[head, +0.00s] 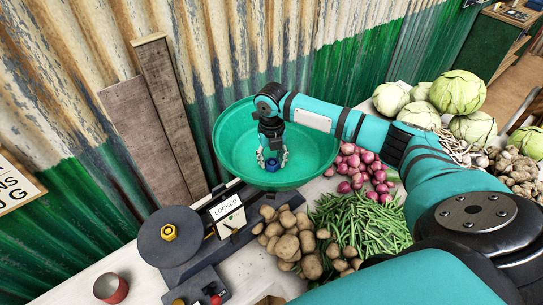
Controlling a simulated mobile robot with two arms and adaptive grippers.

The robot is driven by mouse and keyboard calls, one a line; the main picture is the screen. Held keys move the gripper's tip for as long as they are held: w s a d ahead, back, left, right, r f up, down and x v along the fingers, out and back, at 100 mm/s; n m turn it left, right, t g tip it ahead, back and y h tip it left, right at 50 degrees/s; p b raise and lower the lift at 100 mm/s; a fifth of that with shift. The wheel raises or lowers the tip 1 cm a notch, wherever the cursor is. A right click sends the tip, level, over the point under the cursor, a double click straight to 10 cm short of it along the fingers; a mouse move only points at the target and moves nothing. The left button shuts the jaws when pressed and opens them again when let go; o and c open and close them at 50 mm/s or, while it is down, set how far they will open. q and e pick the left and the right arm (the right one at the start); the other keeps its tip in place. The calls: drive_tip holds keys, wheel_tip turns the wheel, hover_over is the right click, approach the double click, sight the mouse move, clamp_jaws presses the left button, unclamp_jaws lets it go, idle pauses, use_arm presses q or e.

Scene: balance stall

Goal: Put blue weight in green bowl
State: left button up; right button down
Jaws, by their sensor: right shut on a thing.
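The green bowl (232,132) sits on the balance in the middle of the head view. My right gripper (272,162) reaches down over the bowl from the right, its fingers inside the rim. It is shut on the blue weight (272,165), which shows small and dark blue between the fingertips. I cannot tell whether the weight touches the bowl's bottom. My left gripper does not show.
The balance has a grey round plate (168,236) with a yellow weight (169,232) and a "LOCKED" sign (227,210). Potatoes (288,243), green beans (352,222), onions (358,168) and cabbages (458,92) crowd the right. A red tin (110,288) stands at front left. Corrugated wall stands behind.

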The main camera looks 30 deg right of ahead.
drive_tip(key=c, duration=1.1)
unclamp_jaws()
drive_tip(key=o, duration=0.3)
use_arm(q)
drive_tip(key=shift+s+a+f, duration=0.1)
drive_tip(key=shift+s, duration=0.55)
use_arm(e)
drive_tip(key=shift+r, duration=0.1)
